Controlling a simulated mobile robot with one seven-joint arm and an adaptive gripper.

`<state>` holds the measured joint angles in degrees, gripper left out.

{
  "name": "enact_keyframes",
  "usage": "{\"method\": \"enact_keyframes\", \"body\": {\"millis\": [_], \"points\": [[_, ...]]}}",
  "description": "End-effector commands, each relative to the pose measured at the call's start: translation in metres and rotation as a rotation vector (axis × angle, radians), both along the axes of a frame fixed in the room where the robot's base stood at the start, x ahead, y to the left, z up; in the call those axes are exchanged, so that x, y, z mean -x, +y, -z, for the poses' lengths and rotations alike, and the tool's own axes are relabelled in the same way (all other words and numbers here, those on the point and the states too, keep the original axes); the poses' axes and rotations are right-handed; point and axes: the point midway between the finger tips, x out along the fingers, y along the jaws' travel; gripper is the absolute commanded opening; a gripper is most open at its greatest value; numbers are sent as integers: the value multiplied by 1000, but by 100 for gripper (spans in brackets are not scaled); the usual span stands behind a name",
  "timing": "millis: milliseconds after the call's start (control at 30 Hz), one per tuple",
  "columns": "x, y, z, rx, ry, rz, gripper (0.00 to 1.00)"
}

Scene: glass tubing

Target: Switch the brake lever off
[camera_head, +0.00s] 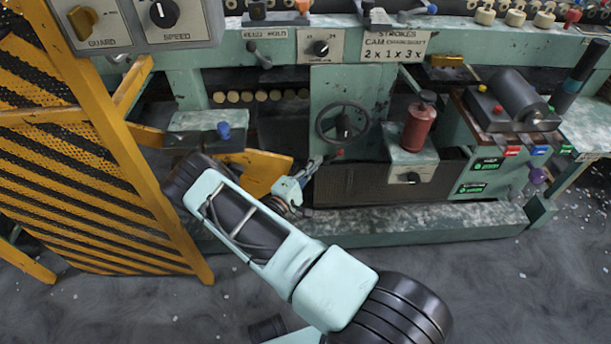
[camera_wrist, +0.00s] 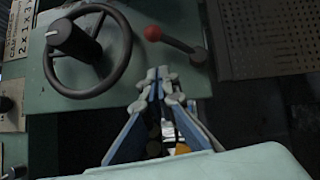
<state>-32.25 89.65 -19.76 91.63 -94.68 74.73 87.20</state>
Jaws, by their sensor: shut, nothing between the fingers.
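A short dark lever with a red ball knob (camera_wrist: 152,33) shows in the wrist view, on the green panel beside the handwheel. Its arm runs from the knob to a pivot at the panel's edge. In the head view its red knob (camera_head: 340,152) shows just below the handwheel. No brake label is readable near it. My gripper (camera_wrist: 159,76) is shut and empty, its tips a short way from the knob and apart from it in the picture. In the head view my gripper (camera_head: 313,166) is small, left of the knob. Whether it touches the panel, I cannot tell.
The black handwheel (camera_head: 342,122) stands out close to the lever. A red cylinder (camera_head: 418,128) sits on a box to the right. A yellow striped guard (camera_head: 90,150) stands at the left. A dark perforated panel (camera_wrist: 265,35) lies beyond the lever.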

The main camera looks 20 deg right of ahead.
Motion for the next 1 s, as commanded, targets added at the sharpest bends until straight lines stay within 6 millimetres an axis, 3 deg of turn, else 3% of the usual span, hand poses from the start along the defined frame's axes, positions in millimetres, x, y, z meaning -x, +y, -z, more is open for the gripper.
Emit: {"method": "enact_keyframes", "body": {"millis": [133, 333, 1000], "points": [[-1, -25, -2, 1, 1, 3, 0], [2, -41, -5, -1, 0, 1, 0], [2, -39, -7, -20, -7, -1, 0]]}}
